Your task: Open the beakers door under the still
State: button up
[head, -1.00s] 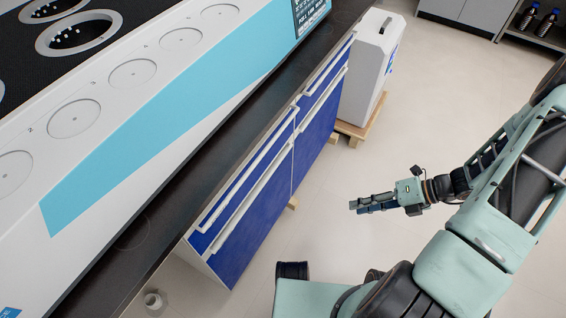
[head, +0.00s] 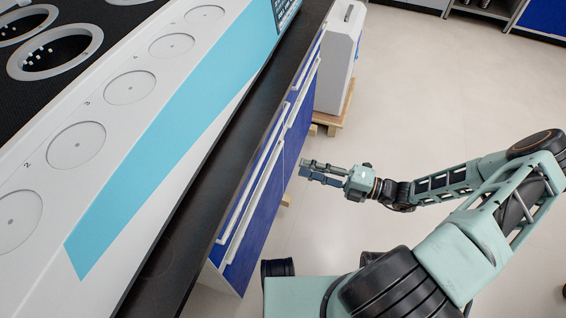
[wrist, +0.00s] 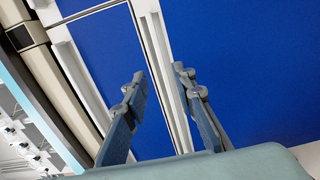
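The still (head: 150,110) is a white and light-blue machine on a dark counter at the left of the head view. Under the counter are blue cabinet fronts with long white handles; a near door (head: 250,245) and a far door (head: 296,135) show. No label tells which is the beakers door. My gripper (head: 304,170) is close to these fronts, near the seam between the cabinets. In the wrist view my gripper (wrist: 160,76) is open, with a white door handle (wrist: 163,60) running between its fingers. Contact with the handle cannot be told.
A second white handle (wrist: 73,58) runs parallel on the counter side in the wrist view. A white container (head: 338,60) stands on a wooden pallet (head: 335,117) beyond the cabinets. The floor (head: 430,80) to the right is clear.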

jog(key=b+x, duration=0.1)
jog(key=x, duration=0.6)
jog(key=shift+a, duration=0.3)
jog(key=shift+w+f, duration=0.1)
jog(key=shift+c, duration=0.5)
grip_shut()
